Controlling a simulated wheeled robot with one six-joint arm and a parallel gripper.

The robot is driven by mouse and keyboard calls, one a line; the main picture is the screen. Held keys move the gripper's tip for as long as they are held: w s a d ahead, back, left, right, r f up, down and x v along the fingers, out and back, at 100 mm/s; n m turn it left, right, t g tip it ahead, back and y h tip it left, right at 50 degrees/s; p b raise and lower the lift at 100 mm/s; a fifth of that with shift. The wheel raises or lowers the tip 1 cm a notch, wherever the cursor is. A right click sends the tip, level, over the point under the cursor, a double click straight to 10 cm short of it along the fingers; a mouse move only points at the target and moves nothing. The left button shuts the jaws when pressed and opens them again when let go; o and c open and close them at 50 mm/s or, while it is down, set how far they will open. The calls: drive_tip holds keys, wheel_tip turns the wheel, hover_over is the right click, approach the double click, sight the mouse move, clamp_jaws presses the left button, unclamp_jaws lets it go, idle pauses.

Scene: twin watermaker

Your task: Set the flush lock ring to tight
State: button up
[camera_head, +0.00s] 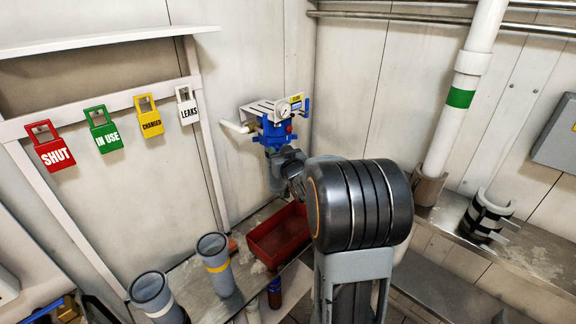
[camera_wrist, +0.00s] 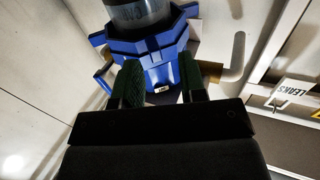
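The blue lock ring (camera_head: 273,136) sits on the grey-bowled filter housing on the back wall, under a bracket with a gauge. In the wrist view the blue lugged ring (camera_wrist: 150,55) fills the upper middle, with the dark bowl (camera_wrist: 140,12) above it. My gripper (camera_wrist: 160,82) is up at the ring. Its two green-padded fingers stand apart, one on each side of a blue part with a small pale mark. Whether the pads press on it cannot be told. In the head view my arm hides the fingers and part of the bowl.
Red SHUT (camera_head: 55,150), green IN USE (camera_head: 103,131), yellow CHANGED (camera_head: 148,116) and white LEAKS (camera_head: 187,105) tags hang at left. A red tray (camera_head: 262,252) and grey cups (camera_head: 215,268) stand below. A white pipe (camera_head: 455,122) runs at right.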

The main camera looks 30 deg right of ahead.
drive_tip(key=s+a, duration=0.2)
drive_tip(key=s, duration=0.9)
drive_tip(key=shift+s+b, duration=0.35)
drive_tip(key=s+f+m+g+h+p, duration=0.1)
drive_tip(key=s+f+m+g+p, duration=0.1)
drive_tip(key=s+f+g, duration=0.65)
drive_tip(key=s+a+r+n+g+y+p, duration=0.2)
drive_tip(key=s+a+r, duration=0.1)
drive_tip(key=a, duration=0.5)
drive_tip(key=s+a+r+n+g+y+p, duration=0.1)
drive_tip(key=s+a+r+n+g+y, duration=0.1)
drive_tip(key=a, duration=0.6)
drive_tip(key=shift+s+a+r+g+p, duration=0.3)
drive_tip(key=shift+s+r+g+p, duration=0.15)
drive_tip(key=shift+r+g, duration=0.3)
drive_tip(key=shift+f, duration=0.1)
